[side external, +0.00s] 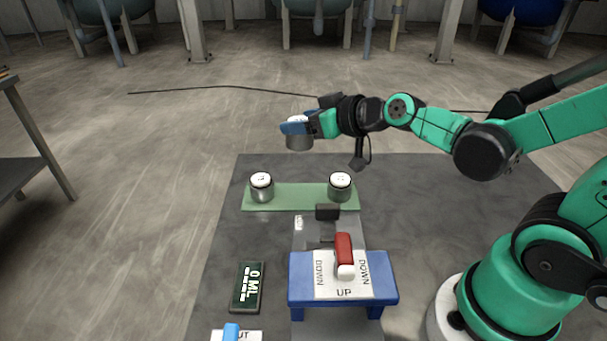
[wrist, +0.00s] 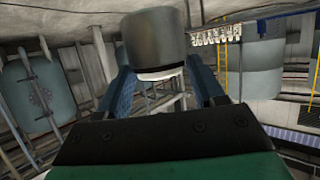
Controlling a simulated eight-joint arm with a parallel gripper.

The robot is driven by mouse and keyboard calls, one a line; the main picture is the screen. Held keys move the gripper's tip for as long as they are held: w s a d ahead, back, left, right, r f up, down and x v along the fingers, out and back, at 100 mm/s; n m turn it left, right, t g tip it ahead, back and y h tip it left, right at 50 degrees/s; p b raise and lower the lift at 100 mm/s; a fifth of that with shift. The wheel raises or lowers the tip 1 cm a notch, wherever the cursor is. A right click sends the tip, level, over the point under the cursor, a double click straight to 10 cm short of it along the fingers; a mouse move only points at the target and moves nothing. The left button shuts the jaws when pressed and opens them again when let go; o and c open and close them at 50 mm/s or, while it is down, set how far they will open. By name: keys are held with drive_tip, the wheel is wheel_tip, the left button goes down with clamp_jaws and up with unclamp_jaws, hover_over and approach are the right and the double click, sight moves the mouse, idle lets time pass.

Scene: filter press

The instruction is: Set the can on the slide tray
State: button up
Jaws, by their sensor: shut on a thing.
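My gripper (side external: 297,127) has its blue fingers shut on a metal can (side external: 299,143) with a white top. It holds the can in the air, above and behind the green strip. In the wrist view the can (wrist: 154,40) sits between the two blue fingers, and its far side is hidden. Two similar cans, one left (side external: 262,190) and one right (side external: 340,188), stand upright on the green strip (side external: 300,197). A grey, flat slide-like piece (side external: 312,233) lies in front of the strip; I cannot tell for sure that it is the slide tray.
A blue stand (side external: 302,291) carries a red-and-white lever (side external: 344,255) on a plate marked UP and DOWN. A small black block (side external: 327,212) stands behind it. A dark display (side external: 247,287) reading ML lies left. The dark mat (side external: 215,285) is bare at its left edge.

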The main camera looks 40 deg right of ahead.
drive_tip(key=shift+s+r+m+h, duration=0.15)
drive_tip(key=shift+r+m+h, duration=0.05)
drive_tip(key=shift+m+h, duration=0.2)
drive_tip(key=shift+w+d+f+n+y, duration=0.3)
drive_tip(key=shift+w+f+n+y, duration=0.15)
drive_tip(key=shift+n+y, duration=0.2)
drive_tip(key=shift+w+d+n+y, duration=0.1)
drive_tip(key=shift+w+n+y, duration=0.1)
drive_tip(key=shift+n+y, duration=0.4)
drive_tip(key=shift+w+d+r+n+g+y, duration=0.15)
drive_tip(key=shift+n+g+y, duration=0.1)
drive_tip(key=shift+n+y, duration=0.25)
drive_tip(key=shift+w+a+n+g+y, duration=0.1)
drive_tip(key=shift+n+g+y, duration=0.15)
drive_tip(key=shift+y, duration=0.3)
drive_tip(key=r+n+g+y, duration=0.2)
drive_tip(key=d+r+n+g+y, duration=0.1)
drive_tip(key=r+n+g+y, duration=0.1)
drive_tip(key=n, duration=0.1)
drive_tip(key=r+n+g+y, duration=0.2)
drive_tip(key=n+y, duration=0.1)
drive_tip(key=shift+w+d+r, duration=0.15)
drive_tip(key=shift+w+d, duration=0.2)
